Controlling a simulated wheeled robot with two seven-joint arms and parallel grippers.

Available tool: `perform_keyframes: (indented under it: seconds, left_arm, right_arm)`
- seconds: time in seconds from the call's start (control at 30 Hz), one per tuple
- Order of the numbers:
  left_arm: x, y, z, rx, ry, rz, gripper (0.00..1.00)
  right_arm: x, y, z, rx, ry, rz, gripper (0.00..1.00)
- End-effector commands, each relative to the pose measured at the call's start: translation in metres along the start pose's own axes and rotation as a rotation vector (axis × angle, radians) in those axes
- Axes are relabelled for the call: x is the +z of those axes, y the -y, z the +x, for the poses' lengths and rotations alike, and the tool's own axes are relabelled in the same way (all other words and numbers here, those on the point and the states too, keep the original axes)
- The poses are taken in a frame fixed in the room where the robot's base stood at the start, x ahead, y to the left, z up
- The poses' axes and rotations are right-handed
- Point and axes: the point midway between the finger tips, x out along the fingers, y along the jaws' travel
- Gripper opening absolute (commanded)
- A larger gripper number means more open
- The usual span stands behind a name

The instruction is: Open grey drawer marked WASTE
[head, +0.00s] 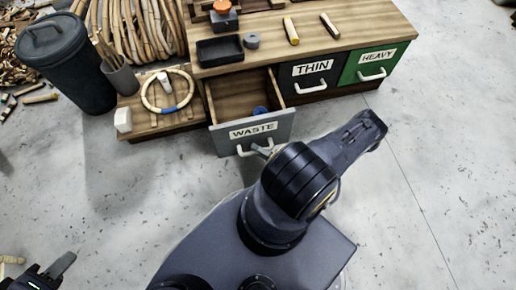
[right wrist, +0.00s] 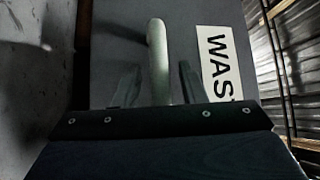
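The grey drawer marked WASTE (head: 225,140) is pulled well out of the bench front, with its wooden interior showing. Its pale handle (head: 245,152) is on the front, partly covered by my right arm. In the right wrist view the handle (right wrist: 158,55) stands between the two fingers of my right gripper (right wrist: 158,85), with a gap visible on each side. The gripper is open around it. The label shows beside it, partly cut off. My left gripper (head: 52,272) is at the bottom left of the head view, partly cropped, away from the drawer; its opening is unclear.
A blue item (head: 260,111) lies in the drawer. The THIN drawer (head: 320,85) and green HEAVY drawer (head: 352,72) are shut at right. A low wooden platform (head: 160,128) with a rattan ring stands left, beside a dark bin (head: 70,75). The floor in front is clear.

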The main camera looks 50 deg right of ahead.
Motion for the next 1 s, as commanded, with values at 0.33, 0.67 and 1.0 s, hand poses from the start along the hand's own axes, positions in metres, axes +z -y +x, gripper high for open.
perform_keyframes:
  seconds: [0.33,0.67,1.0]
  left_arm:
    - [-0.001,-0.001,-0.001,0.000,0.000,0.000,0.36]
    - [-0.004,-0.004,-0.008,0.000,0.000,0.000,0.36]
    - [-0.005,-0.004,-0.009,0.000,0.000,0.000,0.36]
  right_arm:
    - [-0.001,0.000,-0.006,0.002,-0.003,-0.002,0.38]
    - [-0.001,0.000,-0.059,0.002,-0.003,-0.001,0.38]
    - [0.000,0.000,-0.079,0.000,-0.001,0.000,0.38]
